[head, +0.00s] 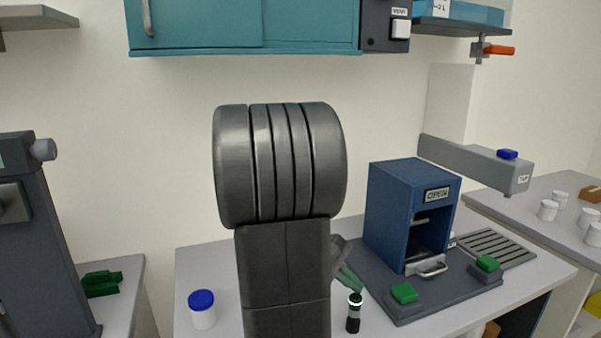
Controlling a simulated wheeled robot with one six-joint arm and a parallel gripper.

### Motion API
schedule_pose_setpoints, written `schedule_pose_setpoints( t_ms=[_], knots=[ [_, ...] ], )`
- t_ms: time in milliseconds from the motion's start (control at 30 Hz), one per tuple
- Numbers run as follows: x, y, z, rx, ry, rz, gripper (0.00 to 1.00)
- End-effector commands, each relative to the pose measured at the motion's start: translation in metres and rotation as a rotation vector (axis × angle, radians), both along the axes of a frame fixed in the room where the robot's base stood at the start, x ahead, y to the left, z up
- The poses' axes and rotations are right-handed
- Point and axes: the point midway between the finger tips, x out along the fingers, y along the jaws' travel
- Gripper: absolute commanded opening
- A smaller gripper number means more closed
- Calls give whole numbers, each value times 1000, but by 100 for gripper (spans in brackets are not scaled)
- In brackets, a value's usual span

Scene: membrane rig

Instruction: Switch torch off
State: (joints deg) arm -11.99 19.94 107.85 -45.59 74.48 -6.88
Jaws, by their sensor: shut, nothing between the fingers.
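The torch (353,313) is a small black cylinder with a grey band, standing upright near the front of the bench. A bright green-white ring glows at its top. My gripper (357,284) shows only partly, beyond my arm's right edge. Its grey-green fingers are shut and empty and point down and right, close to the torch's top. I cannot tell whether they touch it. My arm hides the rest of the gripper and the middle of the bench.
A blue-lidded jar (202,309) stands left. A grey beam (475,163) overhangs at right; a teal cabinet (195,25) hangs above.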

Motion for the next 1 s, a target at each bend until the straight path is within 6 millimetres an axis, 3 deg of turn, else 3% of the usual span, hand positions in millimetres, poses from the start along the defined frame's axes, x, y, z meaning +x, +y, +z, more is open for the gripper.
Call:
schedule_pose_setpoints(
  t_ms=[600, 1000],
  knots=[
    [0, 0, -8, 0, 0, 0, 0],
    [0, 0, 5, 0, 0, 0, 0]
  ],
)
